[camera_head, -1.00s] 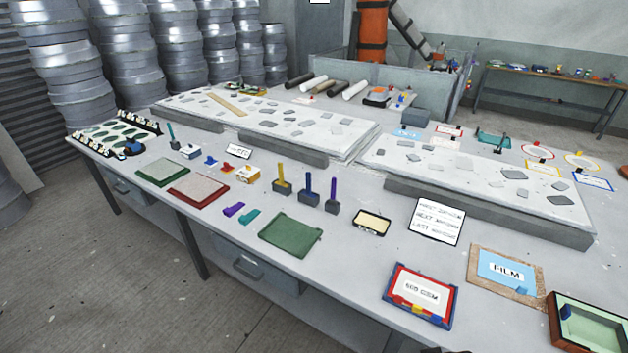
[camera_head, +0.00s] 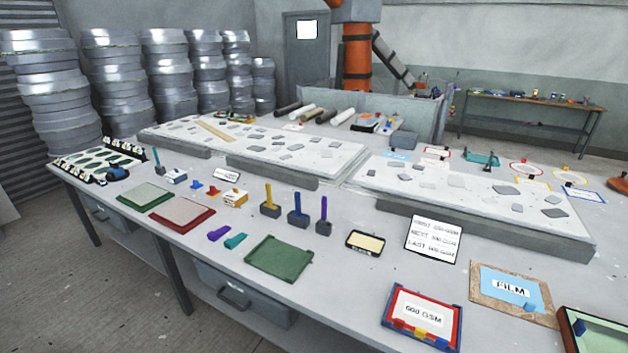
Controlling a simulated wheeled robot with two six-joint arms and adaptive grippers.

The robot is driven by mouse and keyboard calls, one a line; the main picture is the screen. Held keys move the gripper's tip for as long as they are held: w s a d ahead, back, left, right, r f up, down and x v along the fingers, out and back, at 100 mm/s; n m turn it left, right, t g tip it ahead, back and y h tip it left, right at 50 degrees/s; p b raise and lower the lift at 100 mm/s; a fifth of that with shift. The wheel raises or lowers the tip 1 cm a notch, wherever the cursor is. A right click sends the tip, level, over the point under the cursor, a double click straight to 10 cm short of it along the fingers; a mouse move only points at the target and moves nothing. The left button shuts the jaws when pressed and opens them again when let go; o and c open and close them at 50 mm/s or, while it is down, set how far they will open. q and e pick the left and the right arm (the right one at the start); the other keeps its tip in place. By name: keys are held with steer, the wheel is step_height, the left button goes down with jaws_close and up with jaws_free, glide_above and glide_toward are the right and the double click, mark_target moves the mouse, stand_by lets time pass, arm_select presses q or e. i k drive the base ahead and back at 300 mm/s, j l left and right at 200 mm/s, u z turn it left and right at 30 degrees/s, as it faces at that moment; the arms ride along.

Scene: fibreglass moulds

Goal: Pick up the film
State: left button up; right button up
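The film (camera_head: 503,289) is a light blue sheet labelled "FILM". It lies on a brown cork-like board (camera_head: 483,292) at the lower right of the long table in the head view. A small blue tab or block (camera_head: 530,307) sits at its lower right corner. Nothing covers the film. Neither of my grippers shows in the head view.
Left of the film is a red-and-blue framed "600 GSM" card (camera_head: 424,313). A green-lined tray (camera_head: 600,335) is cut off at the lower right.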

mark_target(523, 293)
steer(key=k+z, duration=0.1)
steer(key=z, duration=1.45)
